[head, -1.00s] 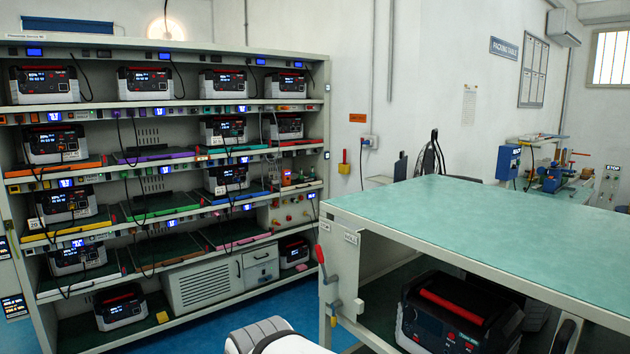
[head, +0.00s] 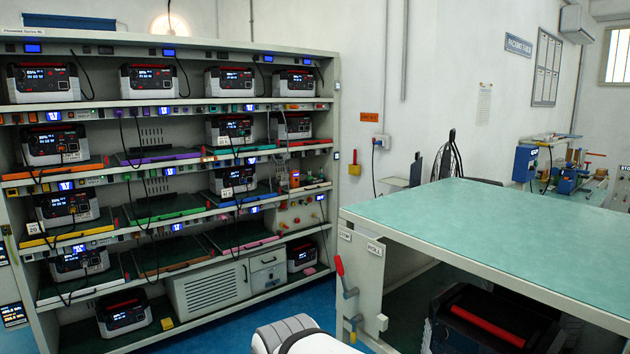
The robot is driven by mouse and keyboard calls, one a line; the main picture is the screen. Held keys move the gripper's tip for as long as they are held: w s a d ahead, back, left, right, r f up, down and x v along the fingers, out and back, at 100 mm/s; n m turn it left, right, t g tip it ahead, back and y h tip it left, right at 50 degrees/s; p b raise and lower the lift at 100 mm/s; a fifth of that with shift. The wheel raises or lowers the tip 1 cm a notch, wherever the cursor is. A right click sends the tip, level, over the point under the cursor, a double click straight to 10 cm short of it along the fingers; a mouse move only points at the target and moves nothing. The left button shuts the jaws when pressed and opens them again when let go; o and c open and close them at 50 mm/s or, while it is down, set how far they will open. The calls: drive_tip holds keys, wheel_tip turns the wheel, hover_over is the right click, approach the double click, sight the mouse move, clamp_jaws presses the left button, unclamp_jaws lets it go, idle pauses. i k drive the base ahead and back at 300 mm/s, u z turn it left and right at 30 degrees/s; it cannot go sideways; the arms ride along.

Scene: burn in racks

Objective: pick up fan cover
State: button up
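I cannot pick out a fan cover with certainty. A light grey box with a slotted, vented front (head: 212,289) sits on the rack's bottom level, right of the middle; whether its front is the fan cover I cannot tell. A small grey drawer unit (head: 268,271) stands right beside it. My gripper is not in view. Only a white rounded part of my own arm shows at the bottom centre edge, well in front of the rack.
The rack (head: 180,44) holds several power stations on coloured shelves, with cables hanging down. A green-topped bench (head: 500,235) fills the right, with a red-handled lever (head: 341,266) at its near left corner and a black power station (head: 490,318) underneath. Blue floor (head: 215,335) is open before the rack.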

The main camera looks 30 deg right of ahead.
sight(415, 168)
drive_tip(key=i, duration=2.25)
drive_tip(key=z, duration=1.6)
drive_tip(key=k, duration=0.9)
drive_tip(key=u, duration=0.8)
drive_tip(key=k, duration=0.45)
drive_tip(key=u, duration=0.3)
drive_tip(key=i, duration=1.5)
drive_tip(key=z, duration=0.2)
